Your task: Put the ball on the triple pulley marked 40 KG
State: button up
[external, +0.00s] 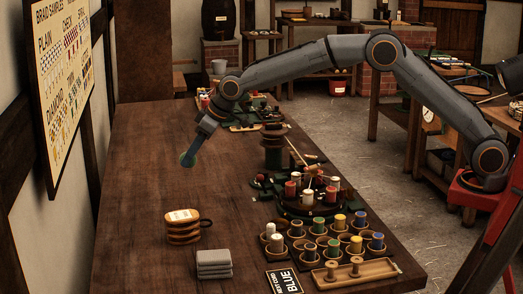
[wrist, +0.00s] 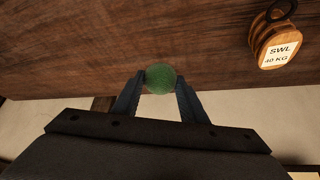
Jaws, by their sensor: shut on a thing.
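A green ball (wrist: 160,78) is held between the two fingertips of my gripper (wrist: 161,84). In the external view my gripper (external: 188,158) hangs above the left part of the table, and the ball shows only as a small greenish patch at its tip. The triple pulley (external: 183,232) is a stack of orange-brown wooden layers with a pale label on top. It lies on the table nearer the camera than my gripper. In the wrist view the pulley (wrist: 267,33) is at the upper right, apart from the ball, and its label reads SWL and what looks like 40 KG.
Folded grey cloths (external: 213,264) lie in front of the pulley. Bobbins in round holders (external: 322,240), a wooden tray (external: 356,273) and a BLUE card (external: 284,281) fill the right front. A dark round stand with spools (external: 309,205) is behind them. Table around the pulley's left is clear.

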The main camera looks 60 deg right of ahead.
notch_tip(320, 180, up, 6)
jog(key=n+p, duration=0.1)
jog(key=p, duration=0.7)
send_over(193, 215)
jog(key=shift+y, duration=0.3)
notch_tip(193, 215, down, 10)
jog(key=p, duration=0.3)
jog(key=shift+w+f, duration=0.1)
jog(key=shift+w, duration=0.05)
jog(key=shift+f, duration=0.2)
jog(key=o, duration=1)
jog(key=shift+d+r, duration=0.1)
jog(key=shift+r, duration=0.35)
jog(key=b+v, duration=0.2)
jog(key=v, duration=0.9)
jog(key=shift+s+d+r+b, duration=0.15)
jog(key=shift+s+r+b, duration=0.05)
jog(key=shift+b, duration=0.1)
